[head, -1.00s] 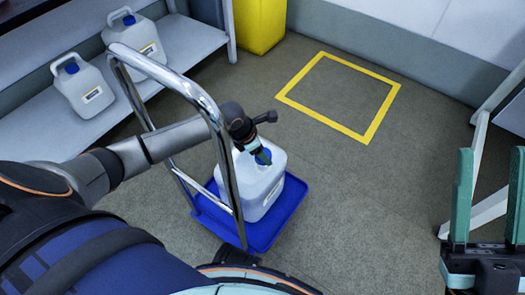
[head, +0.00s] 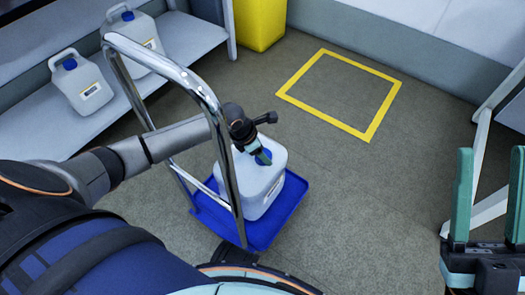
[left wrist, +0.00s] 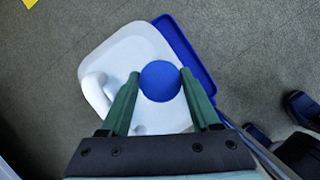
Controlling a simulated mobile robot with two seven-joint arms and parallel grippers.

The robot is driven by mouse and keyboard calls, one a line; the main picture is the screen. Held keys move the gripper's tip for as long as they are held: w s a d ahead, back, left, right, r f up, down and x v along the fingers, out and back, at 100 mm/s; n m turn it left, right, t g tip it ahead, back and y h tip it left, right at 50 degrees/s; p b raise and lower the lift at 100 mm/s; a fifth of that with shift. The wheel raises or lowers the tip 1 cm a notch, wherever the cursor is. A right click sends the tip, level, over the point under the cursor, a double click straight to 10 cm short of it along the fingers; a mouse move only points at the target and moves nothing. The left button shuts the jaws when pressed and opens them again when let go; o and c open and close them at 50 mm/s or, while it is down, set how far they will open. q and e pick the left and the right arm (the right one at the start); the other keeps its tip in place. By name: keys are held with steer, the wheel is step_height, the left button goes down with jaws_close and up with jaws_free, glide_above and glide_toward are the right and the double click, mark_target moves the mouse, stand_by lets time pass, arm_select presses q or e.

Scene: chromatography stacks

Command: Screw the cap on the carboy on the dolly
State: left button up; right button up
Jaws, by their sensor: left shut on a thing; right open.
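The white carboy (head: 256,188) stands upright on the blue dolly (head: 283,219), which has a chrome push handle (head: 196,92). A round blue cap (head: 264,156) is at the carboy's top. My left gripper (head: 262,154) reaches down over the carboy from the left and is shut on the cap. In the left wrist view the blue cap (left wrist: 160,81) sits between the fingertips, over the white carboy (left wrist: 115,60). How the threads sit is hidden. My right gripper (head: 489,195) is open and empty at the right edge, away from the carboy.
Two more white carboys with blue caps (head: 84,86) (head: 133,38) stand on a grey shelf (head: 30,135) at the left. A yellow bin (head: 259,22) is at the back. A yellow square outline (head: 370,131) marks clear floor behind the dolly.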

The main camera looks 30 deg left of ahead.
arm_select(q)
steer(key=shift+f, duration=0.3)
steer(key=shift+f+b, duration=0.35)
steer(key=shift+b, duration=0.1)
steer(key=o, duration=1.4)
steer(key=c, duration=1.5)
steer(key=shift+w+a+f+m+b, duration=0.1)
steer(key=shift+w+f+m+b, duration=0.1)
steer(key=shift+m+b, duration=0.75)
steer(key=shift+r+m+g+h, duration=0.15)
steer(key=shift+m+g+h, duration=0.25)
steer(key=shift+m, duration=0.25)
steer(key=m+g, duration=0.1)
steer(key=m, duration=0.4)
steer(key=shift+r+g+h, duration=0.15)
steer(key=shift+g+h, duration=0.25)
steer(key=m+g, duration=0.2)
steer(key=m, duration=0.3)
steer(key=shift+m, duration=0.3)
steer(key=shift+s, duration=0.1)
